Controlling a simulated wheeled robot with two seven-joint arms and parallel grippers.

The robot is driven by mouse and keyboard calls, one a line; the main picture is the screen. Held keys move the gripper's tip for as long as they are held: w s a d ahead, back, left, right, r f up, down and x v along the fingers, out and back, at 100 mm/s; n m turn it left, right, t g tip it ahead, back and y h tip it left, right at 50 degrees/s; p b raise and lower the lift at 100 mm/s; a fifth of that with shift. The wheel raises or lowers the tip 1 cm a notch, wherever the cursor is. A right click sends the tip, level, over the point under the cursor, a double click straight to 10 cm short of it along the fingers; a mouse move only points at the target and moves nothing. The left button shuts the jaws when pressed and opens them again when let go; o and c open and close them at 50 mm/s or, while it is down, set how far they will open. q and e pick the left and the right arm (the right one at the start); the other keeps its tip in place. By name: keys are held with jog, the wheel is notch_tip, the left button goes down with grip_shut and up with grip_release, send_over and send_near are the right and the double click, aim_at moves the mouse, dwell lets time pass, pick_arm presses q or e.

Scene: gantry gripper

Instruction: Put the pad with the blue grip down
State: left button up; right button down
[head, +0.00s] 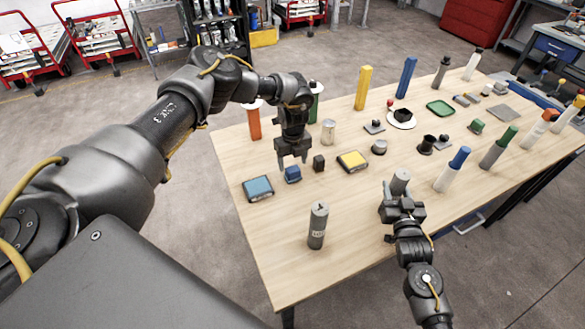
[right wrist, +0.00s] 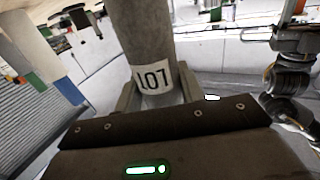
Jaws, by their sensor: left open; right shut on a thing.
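The pad with the blue grip (head: 293,175) is a small block, blue on top, on or very close to the wooden table at its left part. My left gripper (head: 292,163) points down just above it, open, its fingertips close to the blue grip; I cannot tell whether they touch it. My right gripper (head: 400,197) is shut on a grey cylinder (head: 400,180). In the right wrist view this cylinder (right wrist: 145,40) stands between the fingers with a white label reading "L07".
A flat blue-topped box (head: 258,188) lies left of the pad. A small dark block (head: 319,162) and a yellow-topped box (head: 352,161) lie to its right. A grey cylinder (head: 318,226) stands nearer the front. The table (head: 275,245) is bare at the front left.

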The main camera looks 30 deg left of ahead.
aim_at(293, 169)
pick_arm(q)
notch_tip(293, 169, up, 8)
jog(key=shift+o, duration=0.4)
jog(key=shift+s+a, duration=0.2)
jog(key=shift+a, duration=0.05)
dwell(0.3)
notch_tip(293, 169, down, 7)
jog(key=shift+r, duration=0.1)
jog(key=shift+w+d+f, duration=0.1)
jog(key=shift+d+f, duration=0.1)
jog(key=shift+f, duration=1.15)
jog(key=shift+d+f, duration=0.15)
jog(key=shift+f, duration=1.15)
jog(key=shift+c, duration=0.4)
jog(key=c, duration=1.1)
jog(key=shift+o, duration=0.2)
notch_tip(293, 169, up, 10)
jog(key=shift+r, duration=0.1)
